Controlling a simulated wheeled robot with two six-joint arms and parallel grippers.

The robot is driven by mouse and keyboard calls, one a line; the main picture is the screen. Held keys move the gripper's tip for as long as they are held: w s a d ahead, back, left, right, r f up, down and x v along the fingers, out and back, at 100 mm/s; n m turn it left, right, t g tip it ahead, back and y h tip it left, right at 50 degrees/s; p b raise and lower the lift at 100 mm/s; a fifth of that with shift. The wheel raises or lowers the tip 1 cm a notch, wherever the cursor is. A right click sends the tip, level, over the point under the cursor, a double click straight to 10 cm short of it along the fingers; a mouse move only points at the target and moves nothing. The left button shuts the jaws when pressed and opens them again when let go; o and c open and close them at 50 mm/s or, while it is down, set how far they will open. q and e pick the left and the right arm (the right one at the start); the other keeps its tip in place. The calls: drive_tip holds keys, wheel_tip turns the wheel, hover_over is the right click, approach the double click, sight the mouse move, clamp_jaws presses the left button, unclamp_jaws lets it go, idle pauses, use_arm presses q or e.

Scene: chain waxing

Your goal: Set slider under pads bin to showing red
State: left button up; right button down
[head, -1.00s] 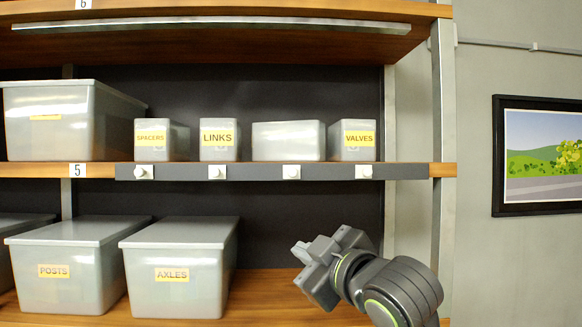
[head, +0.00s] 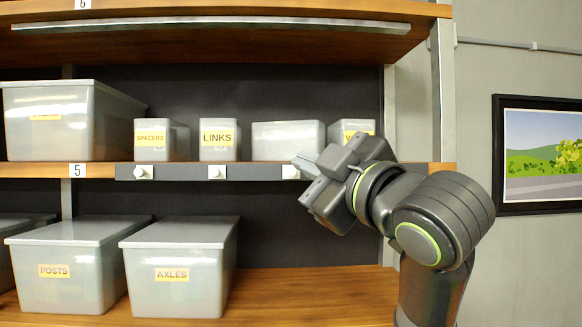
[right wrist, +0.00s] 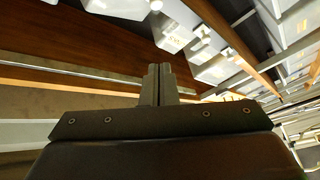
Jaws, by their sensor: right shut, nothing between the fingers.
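No label reading pads is legible. A grey bin (head: 288,140) without a visible label stands between the LINKS bin (head: 218,139) and the VALVES bin (head: 352,126). Below it, a white slider knob (head: 290,172) sits on the grey strip (head: 253,172) along the shelf edge. No red shows at this knob. My right gripper (head: 302,166) is shut and empty, its tips close to the right of the knob; I cannot tell whether they touch. Its shut fingers also show in the right wrist view (right wrist: 159,77). The slider under the VALVES bin is hidden behind my right gripper. My left gripper is not in view.
White knobs stand under the SPACERS bin (head: 144,172) and the LINKS bin (head: 217,172). The POSTS bin (head: 55,283) and AXLES bin (head: 172,283) are on the lower shelf (head: 300,292), clear to their right. A metal upright (head: 441,95) stands at the right.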

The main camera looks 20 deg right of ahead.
sight(291, 168)
drive_tip(key=p+x, duration=0.6)
drive_tip(key=x, duration=0.4)
drive_tip(key=d+f, duration=0.1)
drive_tip(key=d+f+p, duration=0.1)
drive_tip(key=d, duration=0.1)
drive_tip(key=shift+s+d+f+p, duration=0.1)
drive_tip(key=shift+f+p, duration=0.2)
drive_tip(key=shift+f, duration=0.15)
drive_tip(key=shift+a, duration=0.2)
drive_tip(key=shift+d, duration=0.1)
